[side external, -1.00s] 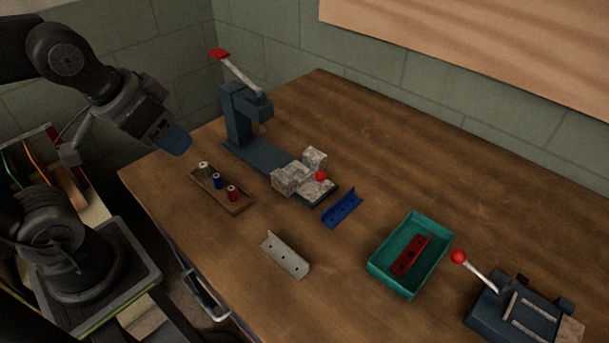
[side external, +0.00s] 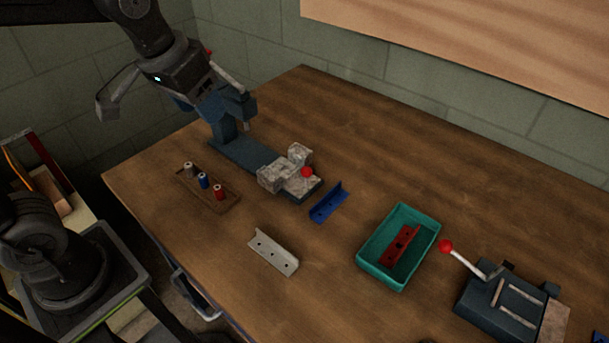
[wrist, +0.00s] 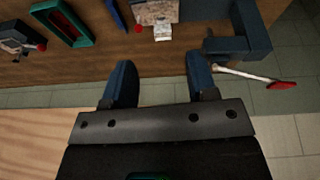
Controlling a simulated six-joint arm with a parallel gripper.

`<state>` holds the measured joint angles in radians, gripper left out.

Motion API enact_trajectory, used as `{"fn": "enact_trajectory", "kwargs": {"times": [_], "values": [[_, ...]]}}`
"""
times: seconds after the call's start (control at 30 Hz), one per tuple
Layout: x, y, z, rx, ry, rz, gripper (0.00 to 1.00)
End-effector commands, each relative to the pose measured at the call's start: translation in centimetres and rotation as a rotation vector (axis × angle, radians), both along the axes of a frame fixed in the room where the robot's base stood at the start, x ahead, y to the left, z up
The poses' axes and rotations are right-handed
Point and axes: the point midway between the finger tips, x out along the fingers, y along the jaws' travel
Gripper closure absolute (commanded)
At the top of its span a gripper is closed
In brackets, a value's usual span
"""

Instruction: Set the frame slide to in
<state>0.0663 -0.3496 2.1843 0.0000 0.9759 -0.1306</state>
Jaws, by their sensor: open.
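A blue-grey press-like fixture (side external: 238,152) stands at the back left of the table, with an upright head and a long base. At the base's near end are speckled grey blocks (side external: 272,178) and a red ball knob (side external: 306,172). I cannot tell which part is the frame slide or its setting. My gripper (side external: 193,104) is open and empty, in the air at the fixture's head, partly hiding its lever. In the wrist view, my gripper's blue fingers (wrist: 160,72) are spread above the table edge, with the red knob (wrist: 138,29) and blocks beyond them.
A wooden rack (side external: 208,190) with several spools, a grey bracket (side external: 273,252) and a blue bracket (side external: 328,203) lie nearby. A teal tray (side external: 366,243) holds a red bracket (side external: 400,246). A red-balled lever device (side external: 500,302) is front right. The back right of the table is clear.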

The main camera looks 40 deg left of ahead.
Motion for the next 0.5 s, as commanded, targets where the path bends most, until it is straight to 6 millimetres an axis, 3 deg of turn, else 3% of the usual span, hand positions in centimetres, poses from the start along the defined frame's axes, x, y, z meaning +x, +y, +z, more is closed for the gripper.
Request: {"fn": "enact_trajectory", "kwargs": {"times": [0.03,0.17,0.3,0.5], "values": [[1.8,-0.6,-0.3,-0.004,0.038,0.007,0.47],[6.1,-2.1,-1.5,-0.012,0.117,0.036,0.47],[10.5,-3.9,-3.9,-0.014,0.201,0.07,0.47],[14.9,-6.3,-7.9,-0.006,0.293,0.112,0.47]]}}
